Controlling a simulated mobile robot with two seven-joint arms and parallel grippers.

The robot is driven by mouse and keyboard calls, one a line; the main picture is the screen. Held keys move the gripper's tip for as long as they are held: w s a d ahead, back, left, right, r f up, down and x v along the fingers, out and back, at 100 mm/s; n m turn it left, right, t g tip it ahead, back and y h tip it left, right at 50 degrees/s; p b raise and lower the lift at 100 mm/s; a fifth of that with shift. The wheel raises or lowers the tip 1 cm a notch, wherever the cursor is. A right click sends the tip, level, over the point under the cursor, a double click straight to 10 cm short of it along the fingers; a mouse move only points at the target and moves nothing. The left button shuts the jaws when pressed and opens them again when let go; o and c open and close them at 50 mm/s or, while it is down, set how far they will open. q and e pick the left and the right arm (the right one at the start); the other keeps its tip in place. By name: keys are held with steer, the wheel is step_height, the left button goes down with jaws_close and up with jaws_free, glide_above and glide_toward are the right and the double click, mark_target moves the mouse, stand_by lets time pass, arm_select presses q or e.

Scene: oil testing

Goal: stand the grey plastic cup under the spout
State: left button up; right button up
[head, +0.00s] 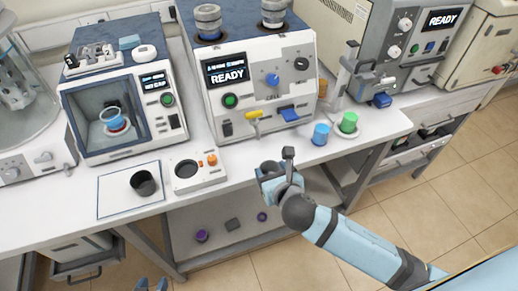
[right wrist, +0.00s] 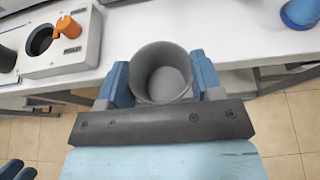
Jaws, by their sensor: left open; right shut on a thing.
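The grey plastic cup (right wrist: 163,72) is upright and empty between the blue fingers of my right gripper (right wrist: 162,88), which is shut on it. In the head view the cup and my right gripper (head: 276,172) are just off the front edge of the bench, right of the small device with the orange knob. The middle machine (head: 262,80) has a yellow-handled tap (head: 253,116) and a blue part (head: 289,114) low on its front; I cannot tell exactly where the spout opens. My left gripper (head: 152,285) is open and empty at the bottom edge of the head view.
A dark cup (head: 144,184) stands on a white mat (head: 112,190). The small device (head: 203,178) is beside it. A blue cup (head: 321,133) and a green-topped cup on a dish (head: 346,131) stand on the right. The bench (head: 240,152) is clear before the middle machine.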

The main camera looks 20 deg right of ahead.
steer(key=w, duration=0.5)
steer(key=shift+a, duration=0.1)
steer(key=shift+w, duration=0.6)
steer(key=x, duration=0.3)
steer(key=shift+w+r, duration=0.15)
steer(key=shift+w, duration=0.1)
steer(key=shift+f, duration=0.4)
steer(key=shift+r, duration=0.1)
steer(key=o, duration=1)
